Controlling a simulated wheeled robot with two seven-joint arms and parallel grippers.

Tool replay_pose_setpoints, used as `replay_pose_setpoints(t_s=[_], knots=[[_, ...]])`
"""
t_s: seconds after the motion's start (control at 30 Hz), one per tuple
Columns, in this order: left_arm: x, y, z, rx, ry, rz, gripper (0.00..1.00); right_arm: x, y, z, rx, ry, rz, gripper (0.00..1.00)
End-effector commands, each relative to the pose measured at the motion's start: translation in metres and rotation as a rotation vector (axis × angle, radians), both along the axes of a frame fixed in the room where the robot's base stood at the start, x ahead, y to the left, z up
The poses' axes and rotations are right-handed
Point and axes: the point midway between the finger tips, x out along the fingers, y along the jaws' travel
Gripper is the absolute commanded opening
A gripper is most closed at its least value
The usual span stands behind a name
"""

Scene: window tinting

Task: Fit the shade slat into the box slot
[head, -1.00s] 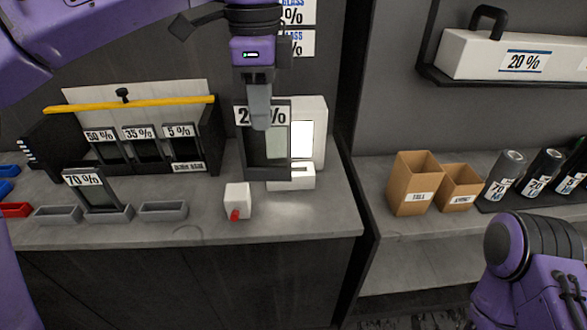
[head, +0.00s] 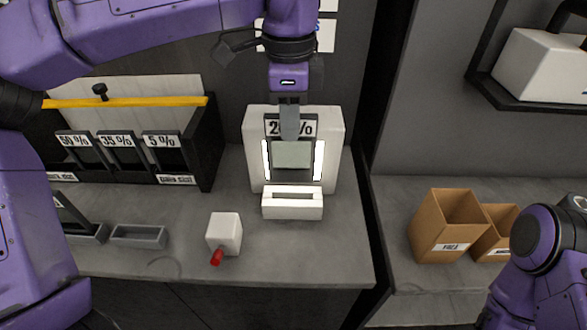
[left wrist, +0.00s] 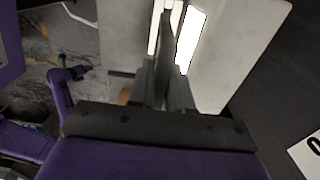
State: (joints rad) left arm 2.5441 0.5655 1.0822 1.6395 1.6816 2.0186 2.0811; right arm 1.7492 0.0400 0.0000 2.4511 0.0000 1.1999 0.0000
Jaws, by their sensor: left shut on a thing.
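My left gripper (head: 289,125) is shut on the top of the dark-framed shade slat (head: 291,154), which has a white label, partly covered by the fingers, and a greenish pane. The slat hangs upright in front of the white light box, with a lit strip showing on each side. Its lower edge is just above or behind the white slotted block (head: 292,210); I cannot tell whether it is in the slot. The left wrist view shows the gripper fingers (left wrist: 162,80) and the slat edge-on. My right gripper is out of view.
A black box (head: 205,145) at left holds slats marked 50%, 35% and 5%. A white block with a red tip (head: 224,232) stands front left of the slotted block. Grey trays (head: 138,236) lie further left. Cardboard boxes (head: 440,225) stand on the right counter.

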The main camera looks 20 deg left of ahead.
Motion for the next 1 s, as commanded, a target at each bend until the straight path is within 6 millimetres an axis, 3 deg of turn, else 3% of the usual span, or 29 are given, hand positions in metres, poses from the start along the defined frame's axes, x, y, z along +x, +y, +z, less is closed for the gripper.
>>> replay_pose_setpoints(t_s=[0.1,0.37,0.6,0.8,0.83,0.9,1.0], knots=[[0.004,0.000,-0.030,0.001,0.008,-0.001,0.00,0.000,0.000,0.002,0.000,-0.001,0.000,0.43],[0.006,-0.001,-0.058,0.001,0.007,-0.001,0.00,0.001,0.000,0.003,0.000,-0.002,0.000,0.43],[0.004,-0.001,-0.102,0.005,0.016,-0.005,0.00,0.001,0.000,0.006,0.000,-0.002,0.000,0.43],[0.004,-0.002,-0.106,0.005,0.017,-0.005,0.00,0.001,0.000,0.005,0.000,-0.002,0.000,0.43],[0.004,-0.002,-0.107,0.006,0.017,-0.005,0.22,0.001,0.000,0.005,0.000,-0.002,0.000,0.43],[0.005,-0.002,-0.106,0.006,0.016,-0.005,0.44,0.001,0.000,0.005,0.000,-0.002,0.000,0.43],[0.005,-0.002,-0.104,0.004,0.013,-0.004,0.44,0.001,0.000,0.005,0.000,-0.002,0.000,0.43]])
